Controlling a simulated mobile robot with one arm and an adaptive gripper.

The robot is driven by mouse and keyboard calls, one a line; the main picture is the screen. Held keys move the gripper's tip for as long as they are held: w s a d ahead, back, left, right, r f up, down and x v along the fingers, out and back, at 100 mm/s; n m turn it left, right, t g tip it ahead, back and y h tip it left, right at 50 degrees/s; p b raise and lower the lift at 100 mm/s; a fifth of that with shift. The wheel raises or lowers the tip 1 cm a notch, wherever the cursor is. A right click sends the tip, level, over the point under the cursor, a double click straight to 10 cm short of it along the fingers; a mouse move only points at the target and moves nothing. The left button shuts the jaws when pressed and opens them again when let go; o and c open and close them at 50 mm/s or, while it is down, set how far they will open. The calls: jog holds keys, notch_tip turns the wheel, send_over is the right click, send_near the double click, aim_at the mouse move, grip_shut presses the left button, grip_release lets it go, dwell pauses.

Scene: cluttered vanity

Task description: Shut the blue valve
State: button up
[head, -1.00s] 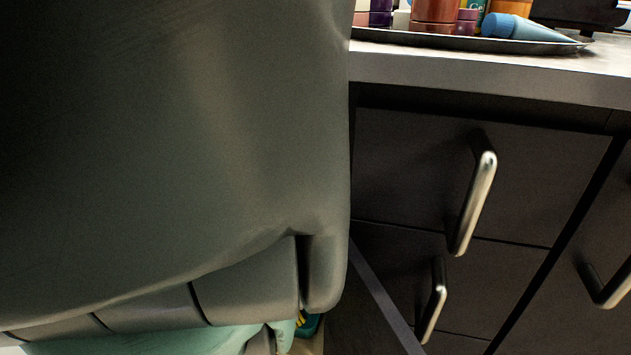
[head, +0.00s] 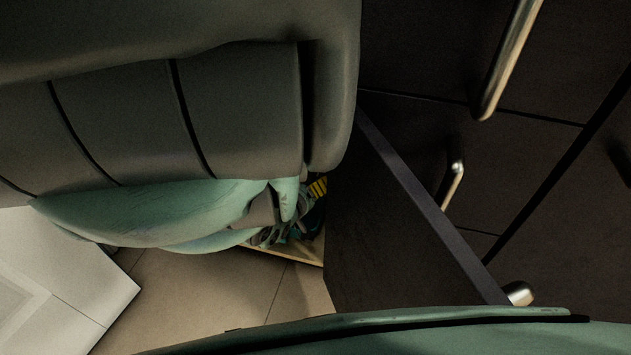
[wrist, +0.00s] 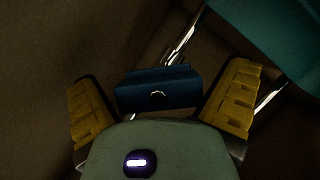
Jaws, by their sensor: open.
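The blue valve (wrist: 158,94) shows in the wrist view as a dark blue bar-like handle with a small pale ring at its middle. A thin metal pipe (wrist: 182,45) runs behind it. My gripper (wrist: 161,78) is open, with one yellow ridged finger to the left of the valve and one to the right. Gaps show between the handle and both fingers, so it is not clamped. In the head view only a bit of my gripper's yellow finger (head: 318,187) shows below my arm, and the valve is hidden.
An open dark cabinet door (head: 390,240) stands right of my gripper in the head view. Dark drawers with metal handles (head: 508,60) are further right. Bare tiled floor (head: 200,290) lies below. A teal surface (wrist: 270,35) fills the wrist view's upper right.

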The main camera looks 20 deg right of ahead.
jog(key=shift+a, duration=0.1)
jog(key=shift+c, duration=0.2)
jog(key=c, duration=1.1)
jog(key=shift+r+p, duration=0.15)
jog(key=shift+p, duration=0.2)
jog(key=m+y+p, duration=0.2)
jog(key=m+p, duration=0.2)
jog(key=shift+s+t+y, duration=0.1)
jog(key=shift+t+y, duration=0.2)
jog(key=shift+t, duration=0.1)
jog(key=shift+f+m+y, duration=0.2)
jog(key=shift+m+y, duration=0.1)
jog(key=shift+m, duration=0.4)
jog(key=shift+t+y, duration=0.3)
